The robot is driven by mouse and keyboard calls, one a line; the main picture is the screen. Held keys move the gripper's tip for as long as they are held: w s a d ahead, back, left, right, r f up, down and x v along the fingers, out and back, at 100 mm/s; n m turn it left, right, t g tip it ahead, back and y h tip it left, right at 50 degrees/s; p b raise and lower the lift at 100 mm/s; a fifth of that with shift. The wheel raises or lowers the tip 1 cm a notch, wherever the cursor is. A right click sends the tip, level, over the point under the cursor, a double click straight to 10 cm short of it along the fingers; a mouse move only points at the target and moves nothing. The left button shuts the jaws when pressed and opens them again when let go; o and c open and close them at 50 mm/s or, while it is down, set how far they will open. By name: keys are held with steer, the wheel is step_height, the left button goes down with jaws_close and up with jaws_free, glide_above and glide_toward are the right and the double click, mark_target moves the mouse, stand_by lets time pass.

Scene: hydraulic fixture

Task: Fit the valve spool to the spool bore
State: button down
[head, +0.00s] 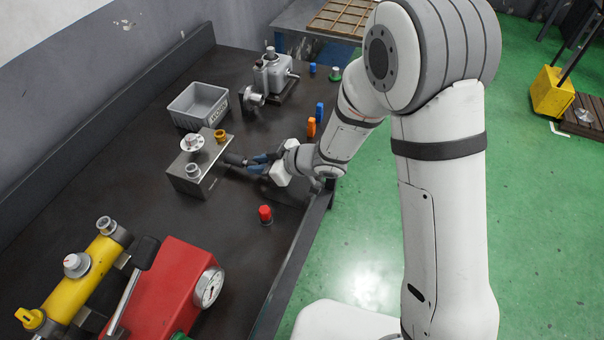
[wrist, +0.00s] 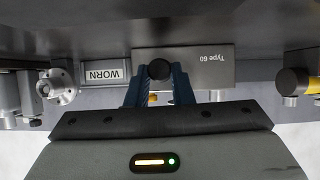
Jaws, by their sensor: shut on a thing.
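The valve spool (head: 236,158), a dark cylinder, lies roughly level between my gripper and the grey metal block (head: 189,180). My gripper (head: 259,161), with blue fingers, is shut on it. In the wrist view the spool's round dark end (wrist: 159,70) shows between the fingertips, in front of the block's face (wrist: 210,66) marked "Type 60". The spool's far end meets the side of the block facing me. The spool bore is hidden there, and I cannot tell how far the spool is inside it.
The block carries a brass fitting (head: 220,136) and silver fittings on top. A grey bin (head: 199,104), marked "WORN" in the wrist view, stands behind it. A pump-like unit (head: 272,76), a red capped item (head: 265,214), a red gauge unit (head: 170,295) and a yellow cylinder (head: 83,276) stand around.

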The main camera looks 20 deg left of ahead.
steer(key=shift+a, duration=0.6)
stand_by(0.5)
steer(key=c, duration=1.2)
jaws_free()
steer(key=v, duration=0.7)
steer(key=shift+d+r, duration=0.15)
steer(key=shift+d, duration=0.2)
